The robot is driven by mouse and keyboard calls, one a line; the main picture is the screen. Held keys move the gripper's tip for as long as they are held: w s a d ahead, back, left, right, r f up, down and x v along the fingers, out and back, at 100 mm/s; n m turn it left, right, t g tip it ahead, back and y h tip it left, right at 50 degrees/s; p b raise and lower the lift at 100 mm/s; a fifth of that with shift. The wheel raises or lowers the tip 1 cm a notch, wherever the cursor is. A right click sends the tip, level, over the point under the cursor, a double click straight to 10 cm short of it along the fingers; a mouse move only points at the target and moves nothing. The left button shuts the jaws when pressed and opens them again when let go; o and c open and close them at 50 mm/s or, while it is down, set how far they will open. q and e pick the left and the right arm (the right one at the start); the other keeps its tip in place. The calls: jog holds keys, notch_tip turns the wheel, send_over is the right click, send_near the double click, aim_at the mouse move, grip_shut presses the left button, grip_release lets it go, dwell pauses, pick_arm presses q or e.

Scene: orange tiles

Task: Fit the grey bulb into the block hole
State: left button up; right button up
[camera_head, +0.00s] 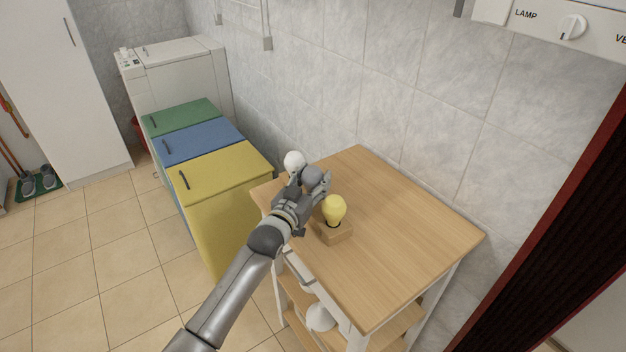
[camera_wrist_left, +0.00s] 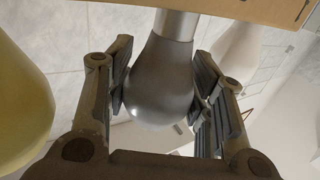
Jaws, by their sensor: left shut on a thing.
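The grey bulb (camera_head: 313,175) is held in my left gripper (camera_head: 308,186) above the far left part of the wooden table (camera_head: 400,225). In the left wrist view the fingers (camera_wrist_left: 160,95) are shut on the sides of the grey bulb (camera_wrist_left: 160,85), and its narrower neck points to the top edge. A wooden block (camera_head: 336,236) stands on the table with a yellow bulb (camera_head: 334,207) upright in it. In the left wrist view a wooden edge (camera_wrist_left: 245,8) lies by the grey bulb's neck; whether the neck is in a hole is hidden. My right gripper is not in view.
A white bulb (camera_head: 294,161) stands just beyond my left gripper. Yellow (camera_head: 222,172), blue (camera_head: 200,142) and green (camera_head: 180,116) cabinets line the wall left of the table. The table's right half is clear. A tiled wall (camera_head: 420,100) closes off the back.

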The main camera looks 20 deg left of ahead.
pick_arm(q)
jog(key=o, duration=0.7)
jog(key=shift+f, duration=0.15)
jog(key=shift+c, duration=0.2)
jog(key=o, duration=0.4)
jog(key=shift+f, duration=0.1)
jog(key=shift+s, duration=0.1)
jog(key=shift+f, duration=0.1)
notch_tip(320, 180, up, 11)
jog(key=shift+f, duration=0.15)
